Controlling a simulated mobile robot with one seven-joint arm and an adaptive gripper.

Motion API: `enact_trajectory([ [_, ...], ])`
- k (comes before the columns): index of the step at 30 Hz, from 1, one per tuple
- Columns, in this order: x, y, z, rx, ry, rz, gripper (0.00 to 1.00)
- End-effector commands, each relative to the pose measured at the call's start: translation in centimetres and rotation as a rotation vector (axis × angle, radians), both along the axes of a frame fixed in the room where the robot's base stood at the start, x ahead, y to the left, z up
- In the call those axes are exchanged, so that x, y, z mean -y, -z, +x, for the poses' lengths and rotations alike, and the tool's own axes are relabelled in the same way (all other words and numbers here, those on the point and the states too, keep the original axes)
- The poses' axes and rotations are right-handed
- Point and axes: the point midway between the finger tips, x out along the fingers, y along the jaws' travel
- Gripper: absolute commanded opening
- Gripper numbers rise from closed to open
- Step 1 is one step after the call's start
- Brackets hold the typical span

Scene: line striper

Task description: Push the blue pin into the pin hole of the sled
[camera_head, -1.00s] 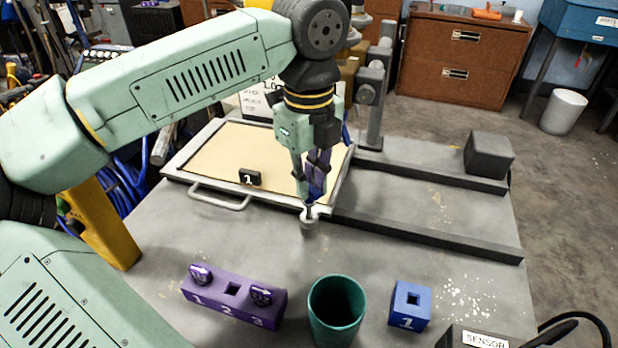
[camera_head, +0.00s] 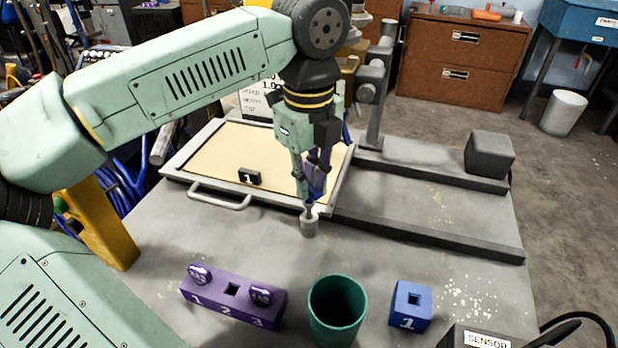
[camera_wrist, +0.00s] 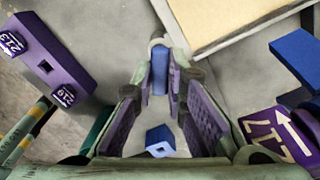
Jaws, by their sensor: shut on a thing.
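The blue pin (camera_head: 316,190) is between my gripper's fingers, mostly hidden by them. Its blue body (camera_wrist: 159,72) also shows between the purple pads in the wrist view. My gripper (camera_head: 312,192) is shut on it and points down at the near right corner of the sled (camera_head: 222,176), a framed tray with a cream panel and a front handle. A short grey cylinder (camera_head: 309,226) stands at that corner, directly below the fingertips. The pin's lower end appears at its top, but I cannot tell how deep it sits. The hole itself is hidden.
In front stand a purple rack (camera_head: 224,302) with two purple-topped pieces, a green cup (camera_head: 337,318) and a blue block (camera_head: 409,321) with a square hole. Two dark rails (camera_head: 430,230) run to the right. A black tag (camera_head: 249,177) stands on the panel.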

Motion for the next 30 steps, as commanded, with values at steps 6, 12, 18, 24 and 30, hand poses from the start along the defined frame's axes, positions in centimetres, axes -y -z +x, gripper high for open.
enact_trajectory([
  [6, -0.01, 0.56, -0.01, 0.000, 0.000, 0.000, 0.00],
  [12, -0.01, 0.71, -0.03, -0.002, 0.001, 0.001, 0.00],
  [18, -0.01, 0.82, -0.05, -0.003, 0.001, 0.002, 0.00],
  [24, -0.02, 0.60, -0.05, -0.003, 0.001, 0.002, 0.00],
  [30, 0.00, 0.16, -0.03, -0.001, 0.000, 0.001, 0.00],
])
